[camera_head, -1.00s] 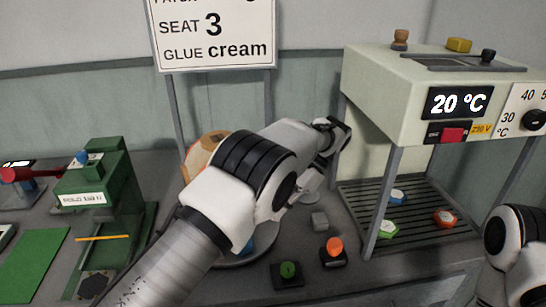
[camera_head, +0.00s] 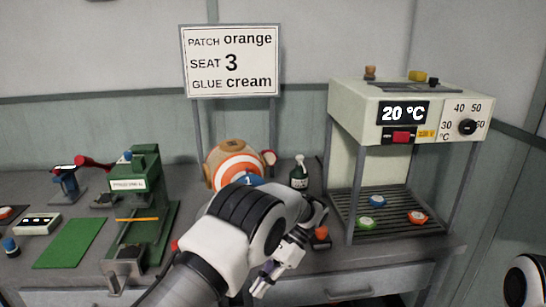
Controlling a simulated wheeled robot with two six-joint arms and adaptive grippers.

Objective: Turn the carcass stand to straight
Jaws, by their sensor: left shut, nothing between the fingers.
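The carcass, a tan ball with orange and white rings (camera_head: 234,160), sits behind my left arm at the middle of the bench. A blue patch with a white mark shows at its lower front. Its stand is mostly hidden by my arm, so I cannot tell its angle. My left gripper (camera_head: 264,280) is shut and empty. It points down in front of the bench's front edge, apart from the ball. Only a link of my right arm shows at the lower right.
A sign (camera_head: 231,62) reads patch orange, seat 3, glue cream. A green press (camera_head: 147,190) stands left, beside a green mat (camera_head: 70,243). A dark bottle (camera_head: 299,174) stands right of the ball. A heater (camera_head: 395,115) reading 20 °C stands right, with coloured patches on its rack.

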